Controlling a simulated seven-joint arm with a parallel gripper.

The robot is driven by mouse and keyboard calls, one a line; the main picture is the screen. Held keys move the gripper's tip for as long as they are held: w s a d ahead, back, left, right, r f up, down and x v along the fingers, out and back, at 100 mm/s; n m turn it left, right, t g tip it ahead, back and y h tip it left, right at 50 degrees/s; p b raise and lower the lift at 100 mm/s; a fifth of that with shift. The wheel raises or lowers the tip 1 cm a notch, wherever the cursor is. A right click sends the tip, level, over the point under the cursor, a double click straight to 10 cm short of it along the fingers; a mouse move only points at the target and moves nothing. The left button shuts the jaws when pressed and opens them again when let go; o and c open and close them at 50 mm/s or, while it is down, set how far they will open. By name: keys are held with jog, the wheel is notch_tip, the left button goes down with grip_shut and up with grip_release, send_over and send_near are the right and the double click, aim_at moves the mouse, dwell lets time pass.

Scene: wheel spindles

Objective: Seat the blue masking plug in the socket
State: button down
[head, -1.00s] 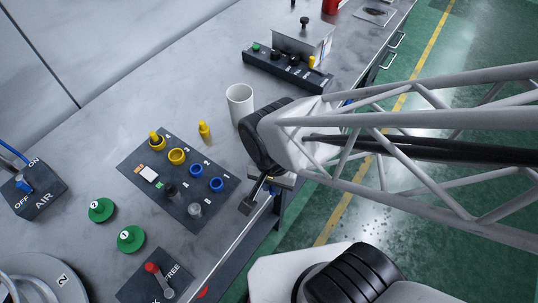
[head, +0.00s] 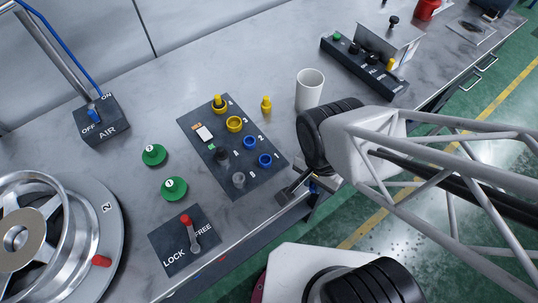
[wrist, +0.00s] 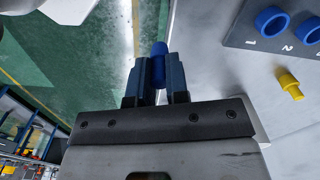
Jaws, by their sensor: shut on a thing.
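My gripper (wrist: 158,72) is shut on the blue plug (wrist: 159,49), whose rounded tip sticks out past the fingers in the wrist view. In the head view my gripper hangs by the table's front edge, right of the dark socket panel; the arm largely hides the plug there. Two blue ring sockets (head: 249,142) and (head: 265,160) sit open and empty on the panel (head: 210,135). In the wrist view the blue sockets (wrist: 272,21) are at the upper right, apart from the plug, near labels 1 and 2.
Yellow sockets (head: 235,124) are on the panel, one holding a yellow plug (head: 219,101). A loose yellow plug (head: 266,104) and a white cup (head: 310,90) stand behind it. Green discs (head: 174,188), a LOCK/FREE lever (head: 190,235) and a wheel (head: 40,235) are at left.

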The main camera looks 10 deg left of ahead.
jog(key=shift+s+a+r, duration=0.15)
jog(key=shift+s+a, duration=0.25)
jog(key=shift+s, duration=0.45)
jog(key=shift+s+a+r, duration=0.1)
jog(key=shift+s+a, duration=0.3)
jog(key=shift+s, duration=0.5)
jog(key=shift+s+a+r, duration=0.15)
jog(key=shift+s+a, duration=0.25)
jog(key=shift+s, duration=0.45)
jog(key=shift+w, duration=0.1)
jog(key=w+a, duration=0.3)
jog(key=w, duration=0.1)
jog(key=w+a+f, duration=0.1)
jog(key=w+a, duration=0.2)
jog(key=w, duration=0.1)
jog(key=w+a, duration=0.3)
jog(key=w, duration=0.1)
jog(key=shift+w+a+f, duration=0.25)
jog(key=shift+w+a, duration=0.05)
jog(key=shift+a, duration=0.05)
jog(key=shift+f, duration=1.8)
jog(key=shift+f, duration=0.15)
